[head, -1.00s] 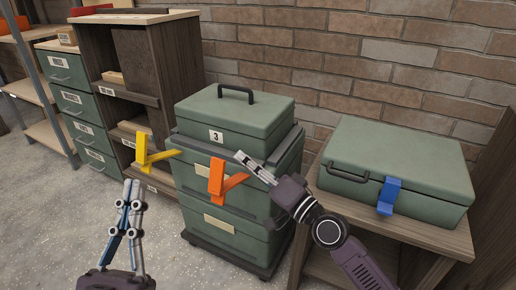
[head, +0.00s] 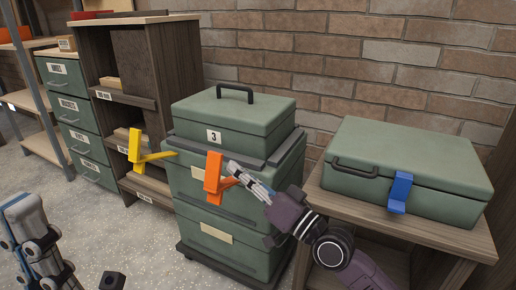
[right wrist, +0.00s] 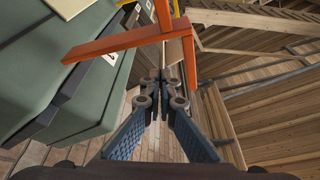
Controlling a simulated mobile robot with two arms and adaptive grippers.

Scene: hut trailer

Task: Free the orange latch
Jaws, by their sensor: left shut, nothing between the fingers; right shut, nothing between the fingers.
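The orange latch (head: 213,176) is on the front of the green stacked case marked 3, an upright plate with an arm sticking out to the right. In the right wrist view the orange latch (right wrist: 118,44) crosses above the fingers. My right gripper (head: 233,168) is shut and empty, its tips at the latch's right side, overlapping the arm's end in the head view. In the wrist view my right gripper (right wrist: 165,75) points just past the latch's orange bars; contact cannot be told. My left gripper (head: 20,205) is shut and empty at the lower left, apart from everything.
A yellow latch (head: 136,147) is at the case's left side. A green case with a blue latch (head: 400,190) lies on a wooden table (head: 440,235) at the right. A shelf unit (head: 125,60) and drawers (head: 75,110) stand at the left. Floor is open in front.

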